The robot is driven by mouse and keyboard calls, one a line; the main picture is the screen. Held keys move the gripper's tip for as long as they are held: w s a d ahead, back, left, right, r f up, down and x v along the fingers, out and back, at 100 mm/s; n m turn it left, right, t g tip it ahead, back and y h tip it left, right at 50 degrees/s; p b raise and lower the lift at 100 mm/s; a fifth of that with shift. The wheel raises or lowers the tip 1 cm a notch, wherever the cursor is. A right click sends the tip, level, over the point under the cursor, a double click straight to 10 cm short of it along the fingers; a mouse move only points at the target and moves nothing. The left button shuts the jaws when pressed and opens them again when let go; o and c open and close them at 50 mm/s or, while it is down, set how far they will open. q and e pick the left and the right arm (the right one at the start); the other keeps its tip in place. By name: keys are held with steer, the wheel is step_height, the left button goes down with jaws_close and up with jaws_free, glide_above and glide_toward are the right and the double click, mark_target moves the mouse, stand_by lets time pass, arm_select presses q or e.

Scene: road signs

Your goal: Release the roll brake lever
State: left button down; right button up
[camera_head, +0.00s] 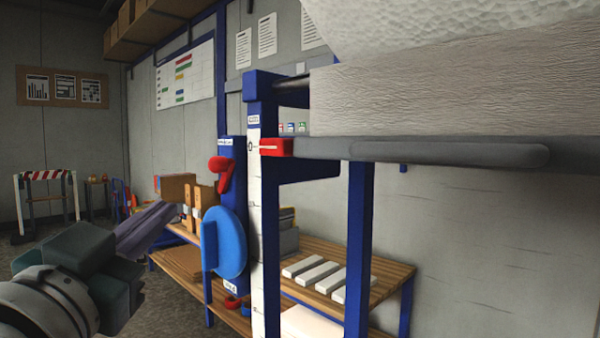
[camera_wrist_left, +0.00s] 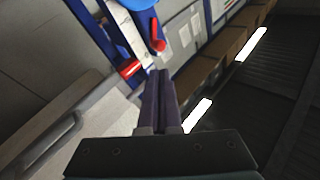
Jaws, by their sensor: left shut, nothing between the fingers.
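A red lever (camera_head: 220,172), which looks like the roll brake lever, is mounted on a blue upright post in the head view. It also shows near the top of the left wrist view (camera_wrist_left: 158,36). A blue disc (camera_head: 230,243) sits below it on the same post. My left gripper (camera_head: 170,210) is shut and empty, to the left of the lever and lower in the head view, apart from it. Its purple-grey fingers lie together in the left wrist view (camera_wrist_left: 159,75). My right gripper is not seen.
A red block (camera_head: 277,147) sits at the end of a grey bar below the large white roll (camera_head: 430,90). A wooden bench (camera_head: 350,255) with white pieces stands behind the posts.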

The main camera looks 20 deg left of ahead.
mark_target(213, 166)
arm_select(q)
steer(key=x, duration=1.3)
steer(key=shift+w+a+p, duration=0.1)
steer(key=shift+w+p, duration=0.15)
steer(key=shift+p, duration=0.05)
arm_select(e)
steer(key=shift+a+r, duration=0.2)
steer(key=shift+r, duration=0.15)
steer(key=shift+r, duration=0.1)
